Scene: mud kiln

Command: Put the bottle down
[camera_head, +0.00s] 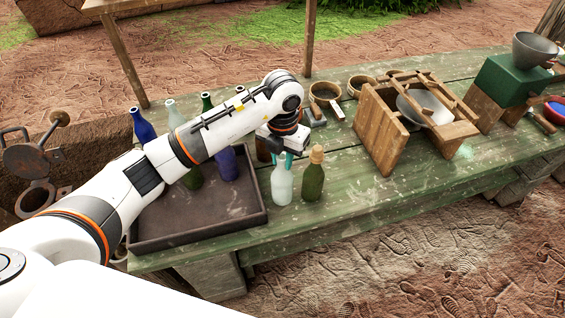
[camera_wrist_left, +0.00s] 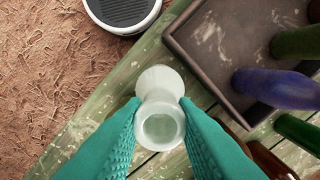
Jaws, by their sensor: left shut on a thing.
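A pale, frosted bottle (camera_head: 281,185) is upright at the green wooden table (camera_head: 350,205), just right of the dark tray. My left gripper (camera_head: 284,160) is shut on it near its top. In the left wrist view, its teal fingers (camera_wrist_left: 159,104) close on the bottle's neck from both sides, and the pale bottle (camera_wrist_left: 160,82) is seen from above. I cannot tell whether its base touches the table. A dark green bottle with a tan stopper (camera_head: 314,178) stands close on its right. My right gripper is not in view.
The dark tray (camera_head: 190,236) holds several bottles, partly hidden by my left arm. A wooden frame with a metal bowl (camera_head: 420,108) stands to the right. Small round wooden containers (camera_head: 324,92) stand behind. The table's front strip right of the green bottle is clear.

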